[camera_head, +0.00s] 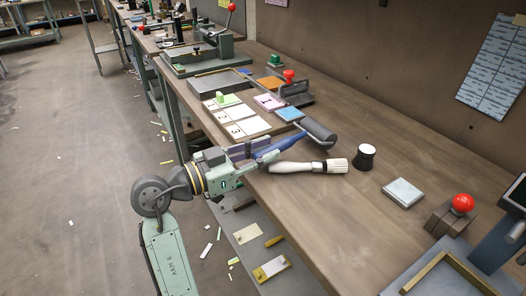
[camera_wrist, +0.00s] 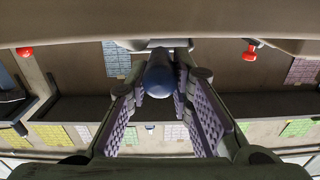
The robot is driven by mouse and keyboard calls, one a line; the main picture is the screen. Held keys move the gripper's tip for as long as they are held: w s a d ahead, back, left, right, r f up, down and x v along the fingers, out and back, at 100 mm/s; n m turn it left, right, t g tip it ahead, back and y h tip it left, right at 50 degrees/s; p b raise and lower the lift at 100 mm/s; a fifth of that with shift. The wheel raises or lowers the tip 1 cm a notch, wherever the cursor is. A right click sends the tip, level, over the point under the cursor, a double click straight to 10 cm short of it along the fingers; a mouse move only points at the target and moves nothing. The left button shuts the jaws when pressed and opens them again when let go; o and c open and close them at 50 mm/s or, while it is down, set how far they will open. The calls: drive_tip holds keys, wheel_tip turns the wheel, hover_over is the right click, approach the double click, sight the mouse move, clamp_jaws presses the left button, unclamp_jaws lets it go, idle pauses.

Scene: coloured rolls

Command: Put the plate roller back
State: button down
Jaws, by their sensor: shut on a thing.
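The plate roller has a dark grey cylinder (camera_head: 318,131) and a blue handle (camera_head: 288,144). My gripper (camera_head: 264,151), with purple finger pads, reaches in over the near edge of the bench and is shut on the blue handle. The roller head points away from my gripper, above the bench. I cannot tell whether it touches the bench top.
A brush with a pale handle (camera_head: 310,167) lies close by on the bench (camera_head: 320,215). A black and white round piece (camera_head: 364,157) and a grey block (camera_head: 403,193) stand to the right. Prints and coloured blocks (camera_head: 242,125) lie behind. A red-knobbed weight (camera_head: 462,204) stands front right.

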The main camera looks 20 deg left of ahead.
drive_tip(key=shift+f+b, duration=0.5)
drive_tip(key=shift+f, duration=0.05)
drive_tip(key=c, duration=1.3)
unclamp_jaws()
drive_tip(key=shift+c, duration=0.2)
drive_tip(key=shift+o, duration=0.3)
drive_tip(key=o, duration=0.4)
drive_tip(key=shift+s+a, duration=0.1)
drive_tip(key=shift+b+v, duration=0.65)
drive_tip(key=shift+v, duration=2.25)
drive_tip(key=shift+r, duration=0.1)
